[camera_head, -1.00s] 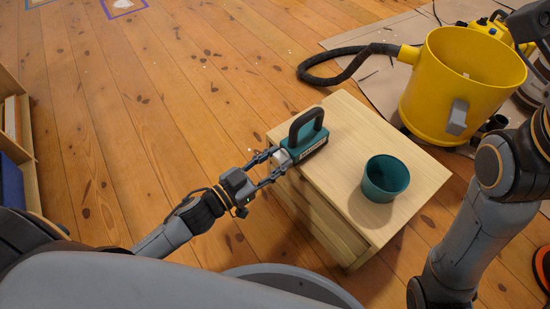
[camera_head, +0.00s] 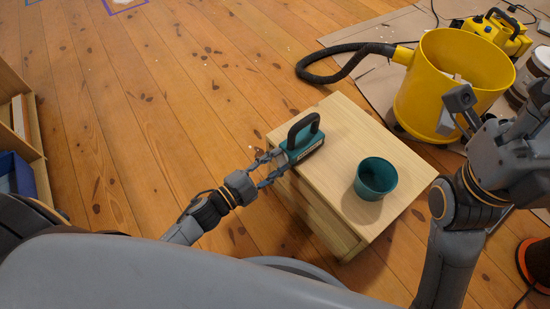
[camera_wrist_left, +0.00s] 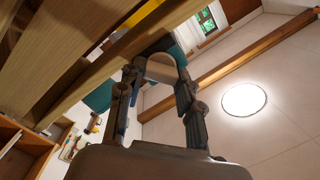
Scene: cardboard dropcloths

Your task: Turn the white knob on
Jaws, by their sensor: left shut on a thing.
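A teal device with a black handle (camera_head: 304,131) stands on the far left part of a small wooden cabinet's top. The white knob (camera_wrist_left: 160,68) is on its side and shows as a pale rounded piece between my fingers in the left wrist view; in the head view the fingers mostly cover it. My left gripper (camera_head: 271,165) is shut on the knob, with a finger on each side; it also shows in the left wrist view (camera_wrist_left: 158,75). The knob's marking cannot be read. My right arm (camera_head: 490,165) is raised at the right, and its finger state is unclear.
The wooden cabinet (camera_head: 345,135) also carries a teal cup (camera_head: 375,178) near its right side. A yellow bucket vacuum (camera_head: 425,95) with a black hose (camera_head: 335,65) stands behind, near my right arm. A shelf (camera_head: 35,150) is at the left. Open floor lies beyond the left gripper.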

